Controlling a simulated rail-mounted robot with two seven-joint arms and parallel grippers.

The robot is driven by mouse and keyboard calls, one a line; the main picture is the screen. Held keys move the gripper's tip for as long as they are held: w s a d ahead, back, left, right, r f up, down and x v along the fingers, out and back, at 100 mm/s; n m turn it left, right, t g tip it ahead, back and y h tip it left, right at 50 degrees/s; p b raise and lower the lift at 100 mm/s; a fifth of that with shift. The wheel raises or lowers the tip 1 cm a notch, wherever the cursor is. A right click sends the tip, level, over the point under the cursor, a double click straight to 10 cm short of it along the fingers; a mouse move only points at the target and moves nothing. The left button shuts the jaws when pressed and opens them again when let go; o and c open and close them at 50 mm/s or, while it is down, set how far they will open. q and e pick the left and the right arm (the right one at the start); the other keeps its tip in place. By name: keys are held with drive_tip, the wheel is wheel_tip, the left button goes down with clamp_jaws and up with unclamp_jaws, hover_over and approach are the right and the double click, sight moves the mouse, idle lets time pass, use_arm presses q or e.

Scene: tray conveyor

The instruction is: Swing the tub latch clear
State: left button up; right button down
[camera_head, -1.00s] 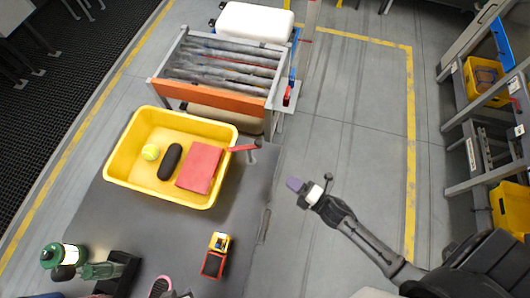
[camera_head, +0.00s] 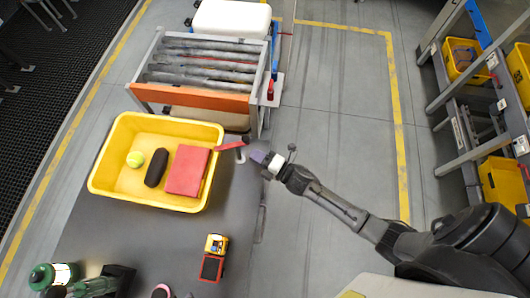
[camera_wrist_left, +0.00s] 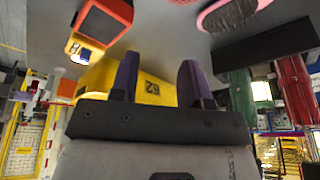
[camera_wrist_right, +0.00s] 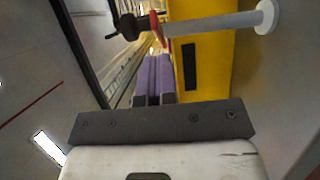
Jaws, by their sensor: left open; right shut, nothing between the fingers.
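The yellow tub (camera_head: 105,158) stands on the grey table in the head view. A red latch arm (camera_head: 230,146) with a dark pivot end lies across its right rim. In the right wrist view the latch (camera_wrist_right: 157,30) tops a pale post (camera_wrist_right: 212,22), beside the tub wall (camera_wrist_right: 208,65). My right gripper (camera_head: 260,157) is shut and empty, just right of the latch's pivot end; I cannot tell whether they touch. Its closed purple fingers (camera_wrist_right: 153,78) show in the right wrist view. My left gripper (camera_wrist_left: 158,80) is open and empty in the left wrist view; the head view does not show it clearly.
The tub holds a tennis ball (camera_head: 135,159), a black case (camera_head: 156,167) and a red book (camera_head: 187,170). A toy truck (camera_head: 213,257) and a green lantern (camera_head: 50,275) stand nearer on the table. A roller conveyor (camera_head: 205,65) lies beyond the tub. Open floor lies right of the table.

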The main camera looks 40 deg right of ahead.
use_arm(q)
drive_tip(key=shift+f, duration=0.3)
use_arm(e)
drive_tip(key=shift+w+d, duration=0.25)
drive_tip(key=shift+w, duration=0.3)
drive_tip(key=shift+w+d, duration=0.25)
drive_tip(key=shift+w, duration=0.25)
use_arm(q)
drive_tip(key=shift+a, duration=0.1)
